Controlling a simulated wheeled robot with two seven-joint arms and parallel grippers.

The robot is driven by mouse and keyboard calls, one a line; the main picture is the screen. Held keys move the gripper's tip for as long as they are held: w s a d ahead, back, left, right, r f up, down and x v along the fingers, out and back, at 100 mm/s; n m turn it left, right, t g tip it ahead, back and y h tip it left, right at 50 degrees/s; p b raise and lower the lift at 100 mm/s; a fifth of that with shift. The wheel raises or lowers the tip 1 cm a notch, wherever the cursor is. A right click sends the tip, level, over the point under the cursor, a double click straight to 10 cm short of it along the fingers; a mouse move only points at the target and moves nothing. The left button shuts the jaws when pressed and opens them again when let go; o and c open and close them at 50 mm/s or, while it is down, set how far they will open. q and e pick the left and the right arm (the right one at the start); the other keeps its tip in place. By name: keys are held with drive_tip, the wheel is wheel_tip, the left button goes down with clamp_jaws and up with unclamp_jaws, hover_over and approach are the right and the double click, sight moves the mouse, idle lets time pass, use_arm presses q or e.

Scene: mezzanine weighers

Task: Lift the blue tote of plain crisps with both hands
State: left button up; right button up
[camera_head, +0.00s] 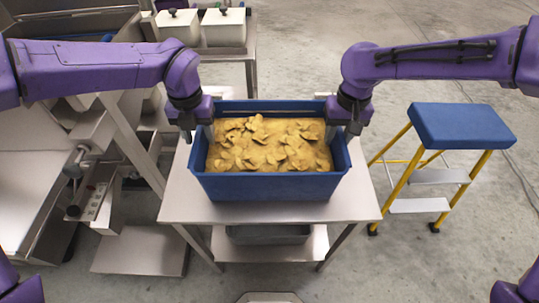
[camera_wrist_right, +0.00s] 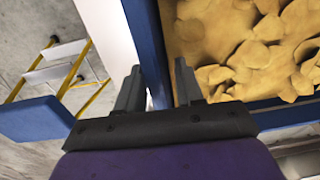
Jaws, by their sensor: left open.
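The blue tote (camera_head: 270,187) stands level on a steel table and is filled with yellow plain crisps (camera_head: 268,146). My left gripper (camera_head: 198,134) is open at the tote's left wall, with its fingers pointing down on either side of the rim. My right gripper (camera_head: 341,132) is at the right wall. In the right wrist view the fingers of the right gripper (camera_wrist_right: 158,88) straddle the tote's blue rim (camera_wrist_right: 147,40), one outside and one over the crisps. They look open, with a narrow gap beside the wall.
The steel table (camera_head: 350,205) has a little bare top around the tote and a grey bin (camera_head: 268,235) on its lower shelf. A blue-topped yellow step stool (camera_head: 462,127) stands to the right. Steel machinery (camera_head: 100,190) stands close on the left. White lidded containers (camera_head: 224,28) are behind.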

use_arm(q)
drive_tip(key=shift+f, duration=0.3)
use_arm(e)
drive_tip(key=shift+f, duration=0.3)
use_arm(q)
drive_tip(key=c, duration=0.4)
use_arm(e)
drive_tip(key=c, duration=0.4)
use_arm(q)
clamp_jaws()
use_arm(e)
clamp_jaws()
drive_tip(key=shift+a, duration=0.1)
use_arm(q)
drive_tip(key=shift+s+d+r, duration=0.1)
drive_tip(key=shift+d, duration=0.1)
use_arm(e)
drive_tip(key=shift+s+a+r, duration=0.1)
drive_tip(key=shift+a, duration=0.1)
